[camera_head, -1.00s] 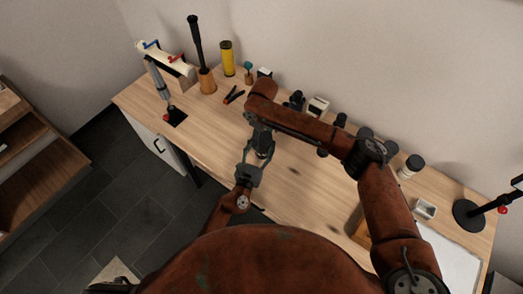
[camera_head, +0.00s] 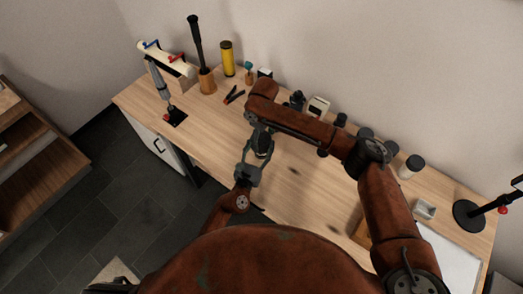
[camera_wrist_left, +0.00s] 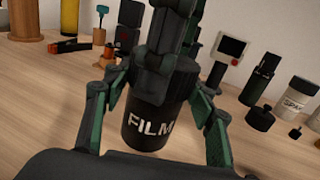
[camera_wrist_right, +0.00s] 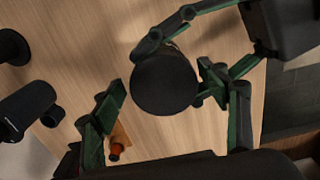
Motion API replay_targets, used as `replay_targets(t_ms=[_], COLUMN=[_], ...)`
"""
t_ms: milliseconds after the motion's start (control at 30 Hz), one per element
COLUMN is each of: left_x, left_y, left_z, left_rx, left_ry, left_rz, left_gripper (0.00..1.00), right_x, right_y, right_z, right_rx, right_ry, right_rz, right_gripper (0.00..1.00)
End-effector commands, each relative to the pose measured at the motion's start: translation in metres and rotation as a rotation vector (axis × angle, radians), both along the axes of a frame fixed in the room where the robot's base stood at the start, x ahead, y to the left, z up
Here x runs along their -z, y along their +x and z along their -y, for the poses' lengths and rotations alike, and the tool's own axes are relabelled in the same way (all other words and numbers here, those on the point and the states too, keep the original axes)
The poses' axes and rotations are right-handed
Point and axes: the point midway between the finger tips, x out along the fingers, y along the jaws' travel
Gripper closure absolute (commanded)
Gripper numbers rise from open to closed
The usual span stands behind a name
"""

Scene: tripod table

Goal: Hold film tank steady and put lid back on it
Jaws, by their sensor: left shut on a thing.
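The black film tank (camera_wrist_left: 148,122), with white FILM lettering, stands upright on the wooden table. It shows small in the head view (camera_head: 264,147). My left gripper (camera_head: 252,160) is shut on its sides, with one finger on each side in the left wrist view (camera_wrist_left: 158,105). My right gripper (camera_head: 261,130) is above the tank, pointing down. In the right wrist view its fingers (camera_wrist_right: 172,108) are spread apart, with the tank's smooth round dark top (camera_wrist_right: 165,82) between them. I cannot tell whether this top is the lid or the tank itself.
Behind the tank stand a small device with a screen (camera_wrist_left: 231,47), a black bottle (camera_wrist_left: 262,76) and a white jar (camera_wrist_left: 298,98). A small black cap with a knob (camera_wrist_left: 258,118) lies on the table. A yellow cylinder (camera_head: 227,58) stands at the far left.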

Motion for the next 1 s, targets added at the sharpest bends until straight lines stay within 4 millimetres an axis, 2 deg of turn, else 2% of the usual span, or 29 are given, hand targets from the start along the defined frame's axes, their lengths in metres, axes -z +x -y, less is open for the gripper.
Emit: replay_targets(t_ms=[333, 700, 933, 1000], left_x=[0.003, 0.003, 0.002, 0.002], left_y=[-0.001, -0.002, -0.002, -0.002], left_z=[0.002, 0.003, 0.003, 0.003], left_rx=[0.005, 0.007, 0.007, 0.007], left_ry=[0.002, 0.001, 0.001, 0.001], left_rz=[-0.005, -0.006, -0.005, -0.005], left_gripper=[1.00, 1.00, 1.00, 1.00], right_x=[-0.004, -0.044, -0.046, -0.046], right_y=[0.000, 0.000, 0.000, 0.000], right_z=[-0.002, -0.002, -0.001, -0.001], right_rx=[-0.003, -0.003, -0.003, -0.003], right_ry=[0.003, 0.004, 0.003, 0.003], right_rz=[0.001, 0.002, 0.001, 0.001], right_gripper=[0.30, 0.30, 0.30, 0.26])
